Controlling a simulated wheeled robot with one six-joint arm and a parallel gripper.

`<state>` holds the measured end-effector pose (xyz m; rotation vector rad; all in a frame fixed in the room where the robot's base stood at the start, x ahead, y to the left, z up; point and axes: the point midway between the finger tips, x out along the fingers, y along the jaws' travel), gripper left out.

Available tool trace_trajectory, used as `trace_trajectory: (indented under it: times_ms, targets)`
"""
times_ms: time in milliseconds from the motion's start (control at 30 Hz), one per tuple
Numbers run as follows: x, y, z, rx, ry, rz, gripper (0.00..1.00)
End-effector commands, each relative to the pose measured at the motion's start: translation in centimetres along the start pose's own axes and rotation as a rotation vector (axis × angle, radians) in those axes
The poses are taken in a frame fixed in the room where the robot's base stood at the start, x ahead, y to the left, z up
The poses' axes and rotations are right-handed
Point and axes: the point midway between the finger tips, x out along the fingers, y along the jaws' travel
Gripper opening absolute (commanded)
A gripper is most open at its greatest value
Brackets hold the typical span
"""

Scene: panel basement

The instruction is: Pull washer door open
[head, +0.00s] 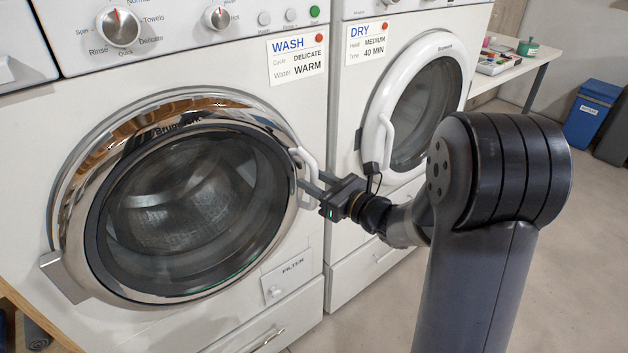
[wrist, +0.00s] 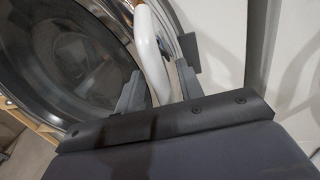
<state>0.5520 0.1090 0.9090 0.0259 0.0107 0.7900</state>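The washer door (head: 190,200) is a round dark glass porthole in a chrome ring, on the white washer at left. It looks shut against the washer front, with a hinge bracket at its lower left. Its white handle (head: 305,160) is on the ring's right side and also shows in the wrist view (wrist: 151,45). My gripper (head: 309,187) reaches in from the right at the handle. In the wrist view the two fingers (wrist: 160,88) stand apart, with the handle between them. The handle is close to the left finger, and a small gap shows toward the right finger.
A white dryer (head: 345,150) with a closed round door (head: 425,100) stands right beside the washer. A filter flap (head: 286,275) is below the washer door. A table (head: 500,75) and a blue bin (head: 592,115) stand at the back right. Open floor lies at right.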

Motion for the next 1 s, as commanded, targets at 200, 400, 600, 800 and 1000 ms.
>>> trace_trajectory:
  times_ms: [200, 400, 600, 800, 1000]
  targets:
    - [0.42, 0.01, -0.03, 0.0, 0.001, 0.0, 0.36]
    - [0.39, 0.01, -0.02, 0.0, 0.0, 0.0, 0.29]
    - [0.38, 0.02, -0.01, 0.0, 0.0, 0.0, 0.13]
    - [0.38, 0.02, -0.01, 0.0, 0.0, 0.0, 0.0]
    - [0.38, 0.01, -0.01, 0.0, 0.0, 0.0, 0.0]
